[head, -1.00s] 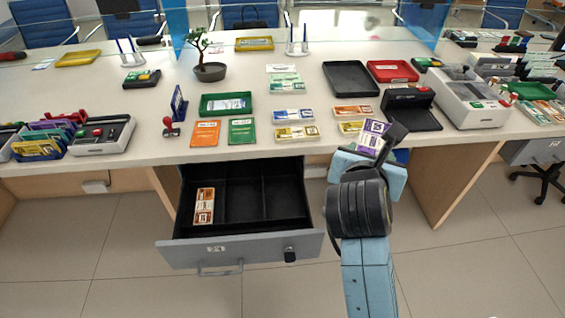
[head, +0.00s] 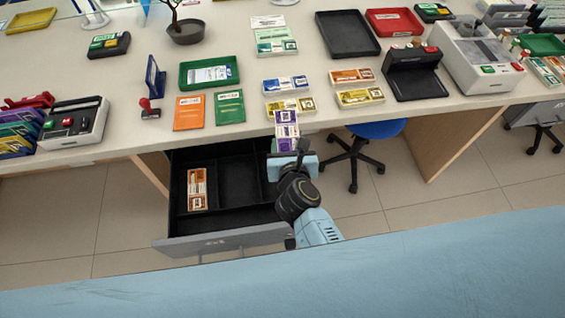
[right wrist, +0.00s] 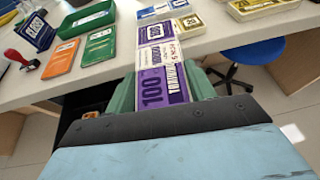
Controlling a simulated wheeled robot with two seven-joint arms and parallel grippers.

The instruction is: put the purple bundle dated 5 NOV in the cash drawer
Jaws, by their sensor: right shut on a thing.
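My right gripper (head: 290,160) is shut on a purple and white bundle (head: 286,127), held at the counter's front edge over the right side of the drawer. In the right wrist view the bundle (right wrist: 165,75) shows "100" between the fingers; I cannot read its date clearly. The cash drawer (head: 236,192) stands open below the counter, with black compartments. An orange and white bundle (head: 197,188) lies in its left compartment; the other visible compartments look empty. The drawer's right end is partly hidden by my right gripper and arm. My left gripper is not in view.
Blue (head: 285,84), yellow (head: 291,107) and orange (head: 352,75) bundles lie on the counter near the bundle. An orange folder (head: 188,113) and a green folder (head: 229,108) lie behind the drawer. A blue stool (head: 378,130) stands right of it.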

